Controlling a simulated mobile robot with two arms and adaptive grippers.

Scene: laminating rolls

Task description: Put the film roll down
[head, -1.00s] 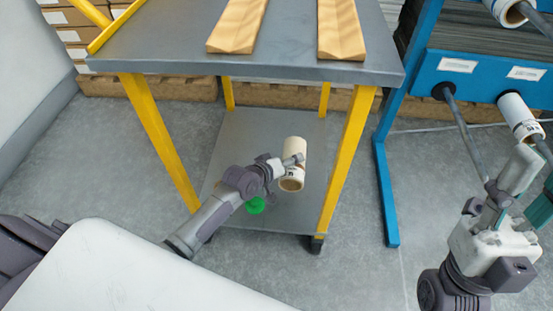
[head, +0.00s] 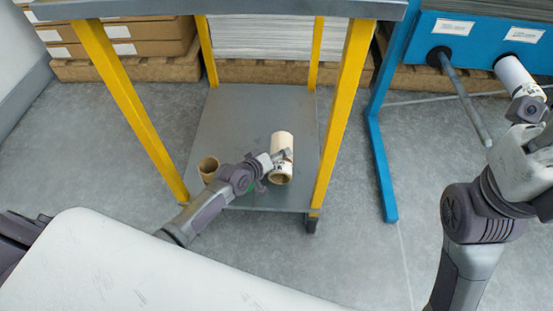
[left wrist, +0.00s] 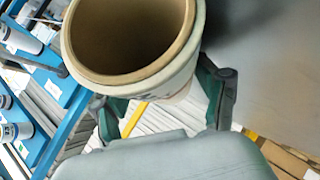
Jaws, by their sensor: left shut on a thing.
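A short brown tube (head: 208,165) stands on the lower shelf, left of the roll. Yellow legs (head: 345,110) and the grey upper top (head: 210,9) frame the shelf. A bare rod (head: 465,100) juts from the blue rack (head: 385,165). The shelf's rear is clear.

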